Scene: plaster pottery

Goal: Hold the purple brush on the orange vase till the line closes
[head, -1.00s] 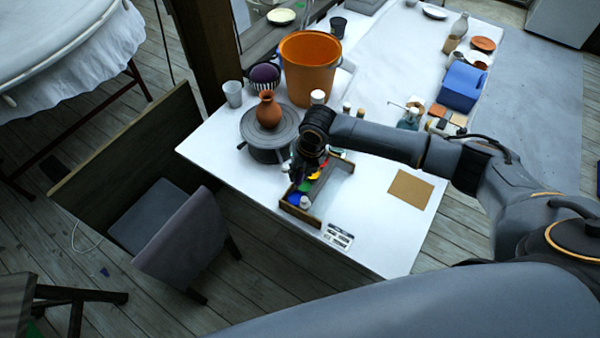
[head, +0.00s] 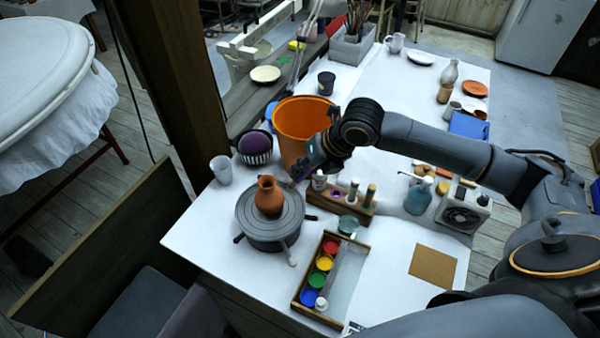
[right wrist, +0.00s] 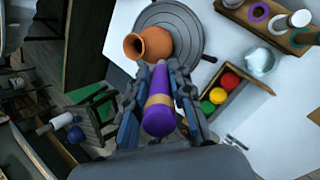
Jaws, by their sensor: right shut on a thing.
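The orange vase (head: 269,198) stands upright on the grey turntable (head: 246,226). In the right wrist view the vase (right wrist: 153,44) shows its dark mouth toward the left. My right gripper (right wrist: 157,76) is shut on the purple brush (right wrist: 158,112), whose far end points at the vase. The brush end overlaps the vase's edge in that view; I cannot tell whether they touch. In the head view my right gripper (head: 300,175) is to the right of the vase, and the brush is mostly hidden. No painted line can be made out. My left gripper is not in view.
A paint tray (head: 342,289) with several coloured pots is in front, right of the turntable. A wooden rack (head: 350,208) with bottles stands right of the vase. An orange bucket (head: 290,130) is behind, and a grey cup (head: 221,171) is at the left edge.

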